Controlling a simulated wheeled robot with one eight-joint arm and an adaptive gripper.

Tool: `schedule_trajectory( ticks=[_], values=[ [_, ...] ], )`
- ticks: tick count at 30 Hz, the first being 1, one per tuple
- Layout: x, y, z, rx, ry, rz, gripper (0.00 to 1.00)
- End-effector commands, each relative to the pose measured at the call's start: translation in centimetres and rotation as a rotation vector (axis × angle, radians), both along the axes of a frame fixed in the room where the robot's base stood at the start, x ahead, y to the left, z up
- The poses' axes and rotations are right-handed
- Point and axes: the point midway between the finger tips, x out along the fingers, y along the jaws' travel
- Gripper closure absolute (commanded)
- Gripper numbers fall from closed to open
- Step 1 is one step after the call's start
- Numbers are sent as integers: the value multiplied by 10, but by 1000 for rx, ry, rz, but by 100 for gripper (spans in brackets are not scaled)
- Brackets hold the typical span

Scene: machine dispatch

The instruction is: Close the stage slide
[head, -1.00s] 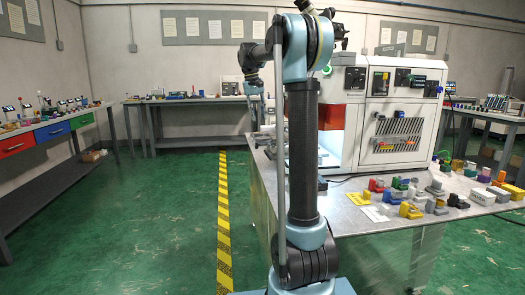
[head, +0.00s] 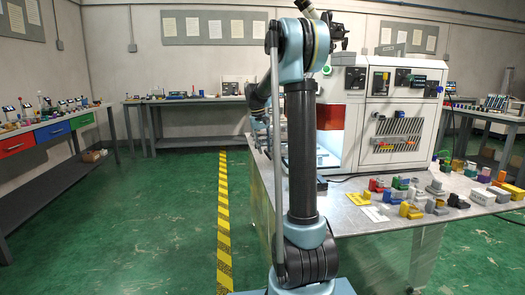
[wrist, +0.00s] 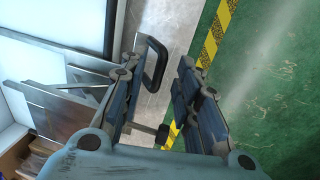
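The stage slide (wrist: 45,98) shows in the wrist view as flat metal plates at the left, beside a lit opening. A black U-shaped handle (wrist: 155,62) stands out from its side. My gripper (wrist: 158,75) is open, with one dark-blue-padded finger on each side of the picture middle. The handle appears in the gap between the fingertips, nearer the left finger; I cannot tell whether they touch. In the head view my arm hides most of the slide and the gripper.
The white machine (head: 400,110) stands on a metal table (head: 350,212). Several small coloured parts (head: 405,190) lie on the table's right side. A yellow-black floor stripe (head: 224,220) runs along the green floor, which is clear at the left.

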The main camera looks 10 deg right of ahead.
Motion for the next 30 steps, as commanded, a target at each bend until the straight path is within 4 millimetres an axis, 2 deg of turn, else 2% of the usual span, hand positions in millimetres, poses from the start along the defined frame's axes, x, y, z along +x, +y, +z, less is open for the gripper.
schedule_trajectory(
  ticks=[4,12,16,30],
  values=[
    [0,-1,-7,0,0,0,70],
    [0,-2,-7,0,0,-1,70],
    [0,-2,-7,0,0,-1,100],
    [0,3,-7,0,0,17,100]
  ],
)
